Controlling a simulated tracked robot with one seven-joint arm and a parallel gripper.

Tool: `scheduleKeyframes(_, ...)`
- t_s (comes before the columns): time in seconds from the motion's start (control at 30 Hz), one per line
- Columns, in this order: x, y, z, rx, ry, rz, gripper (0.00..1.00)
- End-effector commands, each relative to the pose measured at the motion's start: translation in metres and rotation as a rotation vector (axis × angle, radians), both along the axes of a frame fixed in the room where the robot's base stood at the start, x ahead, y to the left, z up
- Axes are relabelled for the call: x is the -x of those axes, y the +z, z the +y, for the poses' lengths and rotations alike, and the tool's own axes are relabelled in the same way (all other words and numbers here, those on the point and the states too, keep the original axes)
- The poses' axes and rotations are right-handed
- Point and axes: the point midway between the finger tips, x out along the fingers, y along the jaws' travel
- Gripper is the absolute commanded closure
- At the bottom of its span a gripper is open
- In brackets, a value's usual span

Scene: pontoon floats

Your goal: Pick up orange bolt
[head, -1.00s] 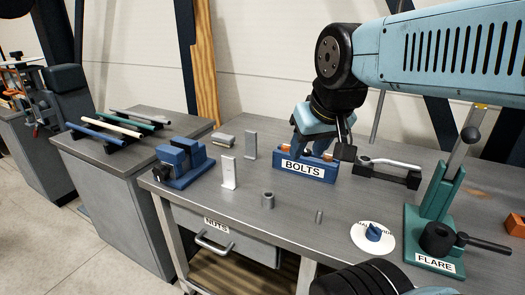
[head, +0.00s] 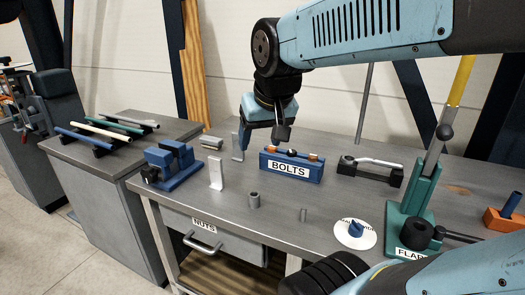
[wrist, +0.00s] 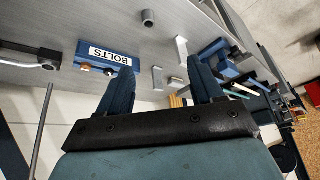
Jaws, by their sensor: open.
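A blue rack labelled BOLTS (head: 291,170) stands on the grey workbench. An orange bolt (head: 271,149) sits at its left end and another orange piece (head: 313,157) at its right end, with darker pieces between. In the wrist view the rack (wrist: 108,52) is upper left, with small orange bolt tops (wrist: 84,67) along its edge. My gripper (head: 263,140) hangs above the bench at the rack's left end, fingers apart. In the wrist view my gripper (wrist: 160,82) is open and empty, with the rack left of its fingers.
A light upright plate (head: 216,173) and a blue vise (head: 170,168) stand left. A black clamp (head: 370,170) and the green FLARE tool (head: 421,200) stand right.

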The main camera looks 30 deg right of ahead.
Motion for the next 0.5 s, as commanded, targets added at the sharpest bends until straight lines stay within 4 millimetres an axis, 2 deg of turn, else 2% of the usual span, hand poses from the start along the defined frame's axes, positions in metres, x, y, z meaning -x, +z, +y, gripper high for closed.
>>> scheduleKeyframes(0.03, -0.016, 0.001, -0.007, -0.009, -0.039, 0.013, 0.34)
scheduleKeyframes(0.23, -0.074, 0.003, -0.036, -0.037, -0.212, 0.046, 0.34)
scheduleKeyframes(0.5, -0.153, -0.012, -0.081, -0.049, -0.445, 0.077, 0.34)
